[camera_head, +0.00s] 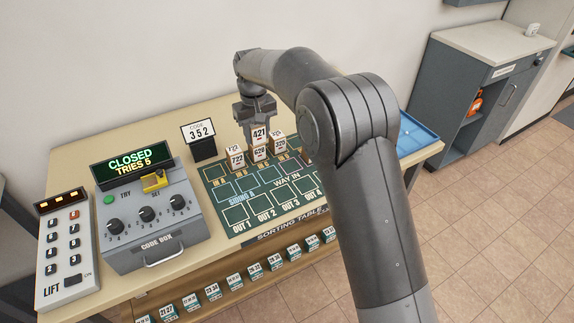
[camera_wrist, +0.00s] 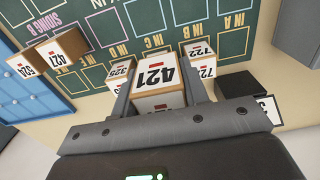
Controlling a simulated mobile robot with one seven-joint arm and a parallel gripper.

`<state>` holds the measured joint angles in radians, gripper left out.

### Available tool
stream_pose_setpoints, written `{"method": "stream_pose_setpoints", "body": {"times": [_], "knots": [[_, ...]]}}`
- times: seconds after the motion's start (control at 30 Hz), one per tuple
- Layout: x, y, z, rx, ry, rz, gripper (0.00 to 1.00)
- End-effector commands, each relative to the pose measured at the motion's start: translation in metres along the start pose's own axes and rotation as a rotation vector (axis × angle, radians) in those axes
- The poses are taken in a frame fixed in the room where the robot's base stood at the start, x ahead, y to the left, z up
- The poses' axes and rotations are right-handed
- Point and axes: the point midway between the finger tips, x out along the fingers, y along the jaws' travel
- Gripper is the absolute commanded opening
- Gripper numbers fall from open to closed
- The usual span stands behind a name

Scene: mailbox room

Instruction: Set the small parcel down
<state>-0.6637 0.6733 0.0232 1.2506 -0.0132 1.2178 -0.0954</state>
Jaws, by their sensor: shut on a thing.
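My gripper (camera_head: 255,118) is shut on a small white-topped brown parcel marked 421 (camera_head: 260,134). In the wrist view the parcel (camera_wrist: 158,88) sits between the two fingers (camera_wrist: 160,92), its label facing the camera. The parcel is at the back of the green sorting mat (camera_head: 237,214), above or behind a parcel marked 620 (camera_head: 259,153). I cannot tell whether it touches anything beneath it.
In the wrist view, parcels marked 427 (camera_wrist: 62,50) and 524 (camera_wrist: 28,63) stand near a blue tray (camera_wrist: 32,93). The code box (camera_head: 151,220) shows CLOSED. The OUT squares at the mat's front look empty; my arm covers its right end.

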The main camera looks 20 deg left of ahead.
Motion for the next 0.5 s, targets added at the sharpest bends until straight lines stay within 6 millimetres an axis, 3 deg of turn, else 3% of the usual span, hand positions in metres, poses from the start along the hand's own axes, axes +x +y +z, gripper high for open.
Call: {"method": "stream_pose_setpoints", "body": {"times": [0.03, 0.2, 0.3, 0.5], "knots": [[-0.003, 0.029, 0.015, 0.009, -0.001, -0.001, 0.16], [-0.005, 0.101, 0.064, 0.007, 0.001, 0.0, 0.16], [-0.005, 0.131, 0.09, 0.005, 0.0, 0.001, 0.16], [-0.005, 0.162, 0.124, -0.002, 0.0, 0.002, 0.16]]}}
